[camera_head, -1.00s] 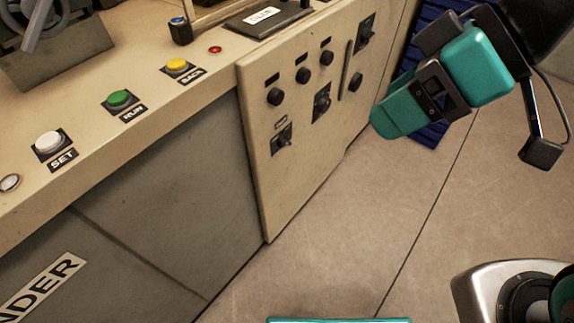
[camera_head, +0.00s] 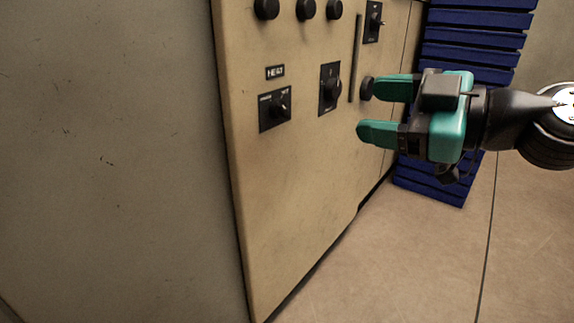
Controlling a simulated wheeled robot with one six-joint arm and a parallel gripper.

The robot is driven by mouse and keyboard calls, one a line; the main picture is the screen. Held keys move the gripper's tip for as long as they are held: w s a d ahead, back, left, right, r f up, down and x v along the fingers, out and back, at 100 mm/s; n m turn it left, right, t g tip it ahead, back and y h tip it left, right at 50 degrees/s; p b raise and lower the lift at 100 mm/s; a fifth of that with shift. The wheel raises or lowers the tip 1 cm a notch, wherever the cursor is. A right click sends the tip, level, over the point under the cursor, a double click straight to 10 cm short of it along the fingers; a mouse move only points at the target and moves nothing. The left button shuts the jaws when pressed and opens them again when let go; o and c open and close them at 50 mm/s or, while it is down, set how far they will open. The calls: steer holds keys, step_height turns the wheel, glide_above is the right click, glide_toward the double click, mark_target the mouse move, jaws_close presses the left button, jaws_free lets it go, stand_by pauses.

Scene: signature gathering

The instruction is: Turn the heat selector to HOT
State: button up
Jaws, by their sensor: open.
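The heat selector (camera_head: 281,106) is a dark knob on a black square plate on the cream side panel, under a small label that reads HEAT. Its knob appears tilted; the position marks on its plate are too small to read. My gripper (camera_head: 366,110) has teal fingers and is open and empty. It points left, to the right of the selector and clear of it. Its upper finger overlaps the view of a round black knob (camera_head: 367,88) at the panel's right; whether it touches that knob I cannot tell.
The cream panel (camera_head: 300,200) also bears another selector (camera_head: 330,88), several round black knobs along the top, a vertical slot (camera_head: 355,60) and a toggle plate (camera_head: 373,22). A blue slatted stack (camera_head: 470,50) stands behind my gripper. The floor (camera_head: 420,260) at lower right is clear.

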step_height(320, 180, down, 4)
steer(key=w+d+t+b, duration=0.1)
steer(key=b, duration=0.2)
glide_toward(285, 108)
steer(key=shift+t, duration=0.3)
steer(key=x, duration=0.9)
steer(key=shift+a+f, duration=0.1)
steer(key=shift+a, duration=0.2)
steer(key=c, duration=0.9)
